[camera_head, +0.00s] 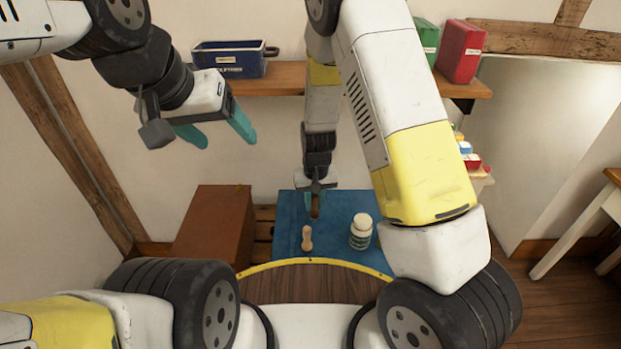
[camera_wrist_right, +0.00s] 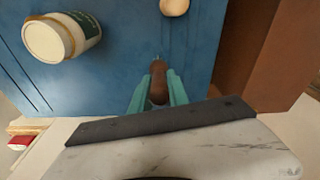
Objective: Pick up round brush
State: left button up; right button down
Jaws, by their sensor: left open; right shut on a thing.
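My right gripper (camera_head: 316,190) reaches down over a blue surface (camera_head: 287,208) and is shut on a slim brown thing, which looks like the round brush (camera_head: 315,206). In the right wrist view the brush (camera_wrist_right: 158,80) sits between the teal fingers of the right gripper (camera_wrist_right: 160,92), its narrow end pointing away from the palm. Whether it touches the blue surface I cannot tell. My left gripper (camera_head: 217,131) is open and empty, in the air at the upper left, away from the blue surface.
A pale wooden peg-like piece (camera_head: 307,239) and a white-lidded jar (camera_head: 360,232) stand on the blue surface near the brush. A brown box (camera_head: 215,225) is left of it. A wall shelf (camera_head: 275,80) holds a blue bin (camera_head: 230,60), a green box (camera_head: 426,40) and a red box (camera_head: 460,50).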

jog(key=s+d+r, duration=0.1)
jog(key=s+d, duration=0.2)
jog(key=s, duration=0.8)
jog(key=shift+s+d, duration=0.2)
jog(key=shift+s, duration=0.15)
